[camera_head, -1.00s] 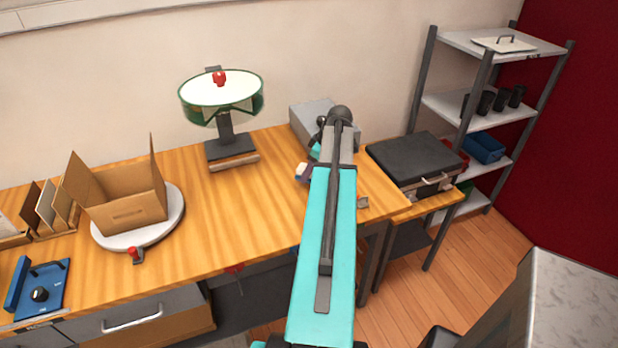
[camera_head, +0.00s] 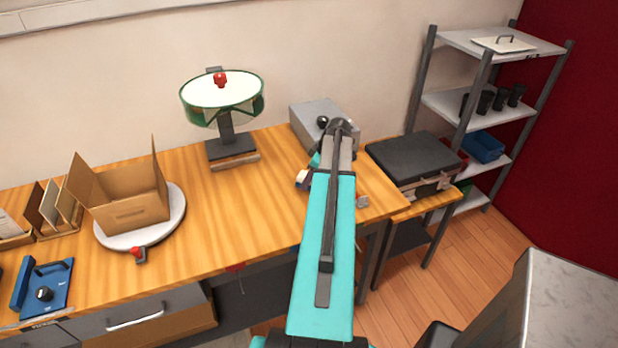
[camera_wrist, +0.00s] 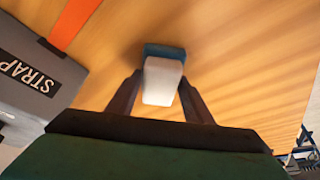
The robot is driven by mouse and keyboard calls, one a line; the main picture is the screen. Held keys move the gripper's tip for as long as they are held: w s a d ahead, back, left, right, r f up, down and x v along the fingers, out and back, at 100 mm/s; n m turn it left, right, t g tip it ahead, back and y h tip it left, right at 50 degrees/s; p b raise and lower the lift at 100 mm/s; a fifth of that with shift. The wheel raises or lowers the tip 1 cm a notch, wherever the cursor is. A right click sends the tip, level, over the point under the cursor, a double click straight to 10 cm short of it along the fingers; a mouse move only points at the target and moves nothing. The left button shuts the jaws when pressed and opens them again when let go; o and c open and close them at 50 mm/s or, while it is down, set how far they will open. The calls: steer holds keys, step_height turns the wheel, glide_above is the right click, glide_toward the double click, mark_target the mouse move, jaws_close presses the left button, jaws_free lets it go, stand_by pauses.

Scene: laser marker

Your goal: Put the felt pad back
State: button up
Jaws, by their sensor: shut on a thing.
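The felt pad, a white block with a blue back (camera_wrist: 162,82), sits between the two dark fingers of my gripper (camera_wrist: 160,76) in the wrist view. My gripper is shut on it, above the wooden worktop. In the head view a small white and dark piece (camera_head: 302,179) shows just left of my turquoise arm, and the arm hides most of my gripper. I cannot tell from the wrist view whether the pad touches the worktop.
A grey box labelled STRAP (camera_wrist: 35,75) and an orange strip (camera_wrist: 76,22) lie left in the wrist view. On the worktop (camera_head: 225,215) are an open carton (camera_head: 130,213) on a round plate and a green-rimmed drum stand (camera_head: 222,98). A grey box (camera_head: 310,122) stands behind my arm.

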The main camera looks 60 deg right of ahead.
steer(key=shift+f, duration=0.2)
steer(key=o, duration=1)
steer(key=shift+r, duration=0.25)
steer(key=shift+b+v, duration=1.65)
steer(key=shift+v, duration=4.3)
